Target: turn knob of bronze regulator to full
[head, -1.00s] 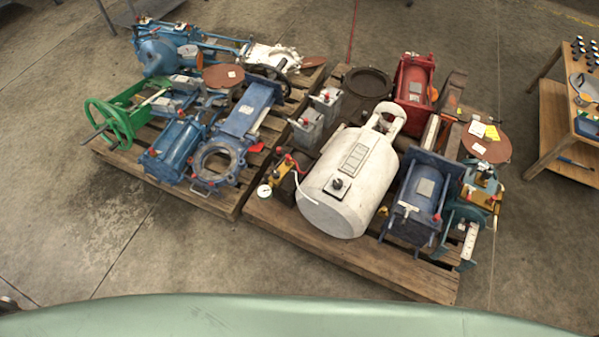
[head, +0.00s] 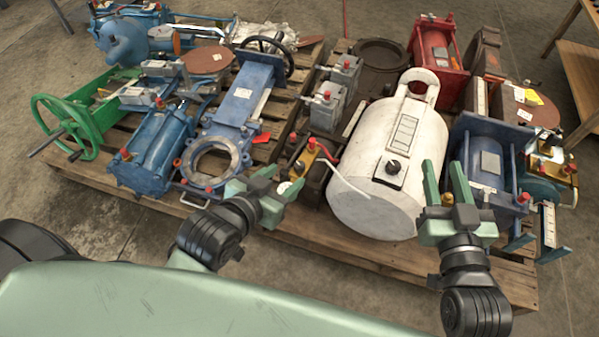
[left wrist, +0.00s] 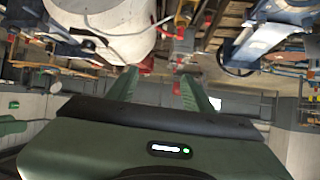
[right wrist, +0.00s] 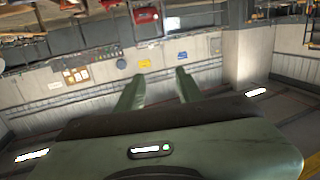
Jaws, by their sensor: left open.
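A brass-yellow regulator-like fitting (head: 305,160) with a red knob (head: 312,144) stands at the front edge of the pallet, left of the white tank. Its round white gauge (head: 284,188) shows partly behind my left gripper (head: 286,180). My left gripper is open and empty, just in front of this fitting; I cannot tell whether it touches. In the left wrist view its fingers (left wrist: 160,88) stand apart. My right gripper (head: 445,172) is open and empty, between the white tank and a blue cylinder; its fingers also show apart in the right wrist view (right wrist: 160,84). The knob's setting is too small to read.
The white tank (head: 370,195) stands close right of the fitting. A blue cylinder unit (head: 485,150) and another brass-coloured part (head: 553,172) with a red knob are at the right. Grey boxes (head: 328,108) stand behind. A blue ring flange (head: 200,180) is at the left.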

